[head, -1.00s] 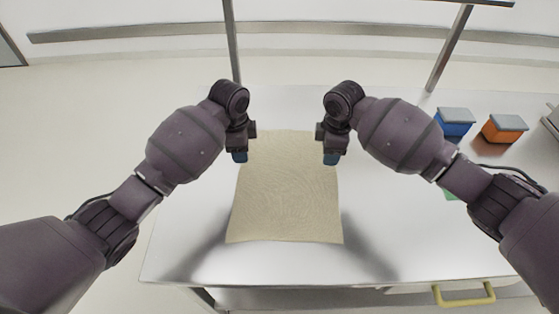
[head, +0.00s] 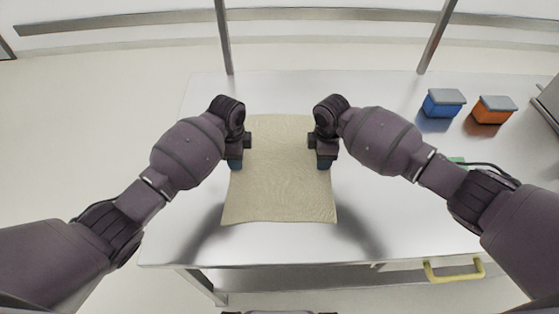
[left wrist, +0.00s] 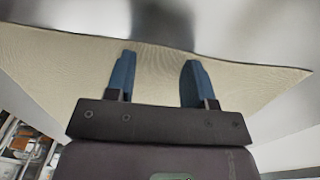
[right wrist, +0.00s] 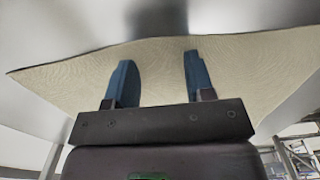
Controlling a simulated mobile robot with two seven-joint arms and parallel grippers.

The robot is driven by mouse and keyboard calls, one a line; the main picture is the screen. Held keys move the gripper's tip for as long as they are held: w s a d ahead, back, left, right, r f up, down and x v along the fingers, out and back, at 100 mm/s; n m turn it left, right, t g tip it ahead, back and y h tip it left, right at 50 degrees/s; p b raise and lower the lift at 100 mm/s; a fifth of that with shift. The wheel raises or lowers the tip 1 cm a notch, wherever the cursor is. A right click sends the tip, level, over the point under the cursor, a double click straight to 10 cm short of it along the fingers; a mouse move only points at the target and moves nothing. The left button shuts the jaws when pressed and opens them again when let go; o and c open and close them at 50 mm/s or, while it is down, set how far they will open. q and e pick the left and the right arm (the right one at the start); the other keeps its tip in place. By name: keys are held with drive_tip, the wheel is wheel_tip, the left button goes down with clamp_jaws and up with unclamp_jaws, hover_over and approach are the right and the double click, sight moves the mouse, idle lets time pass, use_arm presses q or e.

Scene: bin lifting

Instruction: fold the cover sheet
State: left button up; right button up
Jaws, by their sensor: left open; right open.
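The cover sheet (head: 280,180) is a beige textured cloth lying spread out on the metal table. Its near edge is slightly wavy. My left gripper (head: 235,164) is at the sheet's left edge, and my right gripper (head: 324,163) is at its right edge, both around the sheet's middle depth. In the left wrist view the blue fingers of my left gripper (left wrist: 156,75) are apart with the sheet (left wrist: 70,65) behind them. In the right wrist view the fingers of my right gripper (right wrist: 158,75) are also apart over the sheet (right wrist: 240,65). Whether the fingertips touch the cloth is unclear.
The metal table (head: 400,230) has free room on both sides of the sheet. A blue box (head: 442,105) and an orange box (head: 491,112), both with grey lids, stand at the back right. A yellow handle (head: 454,271) is at the front edge.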

use_arm(q)
drive_tip(key=shift+f, duration=0.25)
use_arm(e)
drive_tip(key=shift+f, duration=0.25)
use_arm(q)
clamp_jaws()
use_arm(e)
clamp_jaws()
use_arm(q)
drive_tip(key=shift+r, duration=0.1)
use_arm(e)
drive_tip(key=shift+r, duration=0.1)
